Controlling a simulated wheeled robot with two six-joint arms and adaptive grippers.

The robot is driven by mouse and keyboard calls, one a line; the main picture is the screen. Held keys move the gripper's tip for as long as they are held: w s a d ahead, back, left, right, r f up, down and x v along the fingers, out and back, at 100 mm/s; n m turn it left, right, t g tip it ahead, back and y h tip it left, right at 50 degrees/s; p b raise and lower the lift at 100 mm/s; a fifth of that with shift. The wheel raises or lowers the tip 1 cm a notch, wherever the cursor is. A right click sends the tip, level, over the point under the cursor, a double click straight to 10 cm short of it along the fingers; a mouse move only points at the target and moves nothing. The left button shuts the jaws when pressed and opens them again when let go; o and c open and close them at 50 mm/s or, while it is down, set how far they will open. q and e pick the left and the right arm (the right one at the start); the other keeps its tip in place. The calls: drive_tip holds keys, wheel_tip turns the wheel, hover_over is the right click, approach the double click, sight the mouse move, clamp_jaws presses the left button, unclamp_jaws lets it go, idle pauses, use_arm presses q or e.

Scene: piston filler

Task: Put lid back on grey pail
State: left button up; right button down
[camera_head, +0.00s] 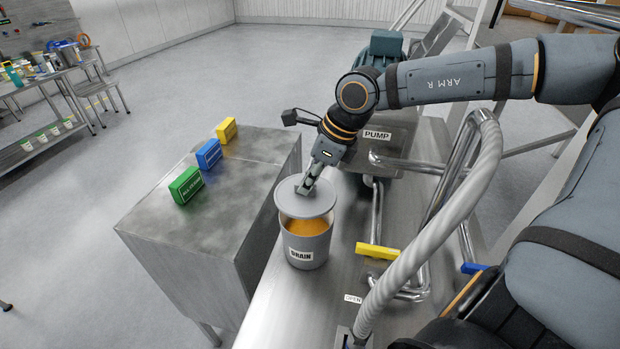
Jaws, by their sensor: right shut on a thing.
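The grey pail (307,246) stands upright on a steel surface and carries a DRAIN label. Orange contents show through its open front top. The round grey lid (305,203) is just above the pail's mouth, slightly tilted, with a gap at the front. My right gripper (306,188) points down and is shut on the lid at its top middle, where its fingers hide the part they hold. My left gripper is not in this view.
Green (186,186), blue (209,154) and yellow (227,130) blocks stand on the steel cabinet (240,215) at left. A yellow handle (377,251), a blue handle (473,268), pipes and a ribbed hose (440,230) lie right of the pail.

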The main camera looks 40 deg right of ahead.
sight(313, 194)
wheel_tip(313, 194, down, 5)
drive_tip(key=b, duration=0.4)
drive_tip(key=shift+d, duration=0.15)
drive_tip(key=shift+f, duration=0.35)
drive_tip(key=shift+r, duration=0.1)
drive_tip(key=shift+b, duration=0.5)
idle(0.4)
drive_tip(key=shift+f+b, duration=0.2)
drive_tip(key=shift+b, duration=0.25)
idle(0.7)
idle(0.4)
drive_tip(key=c, duration=0.8)
unclamp_jaws()
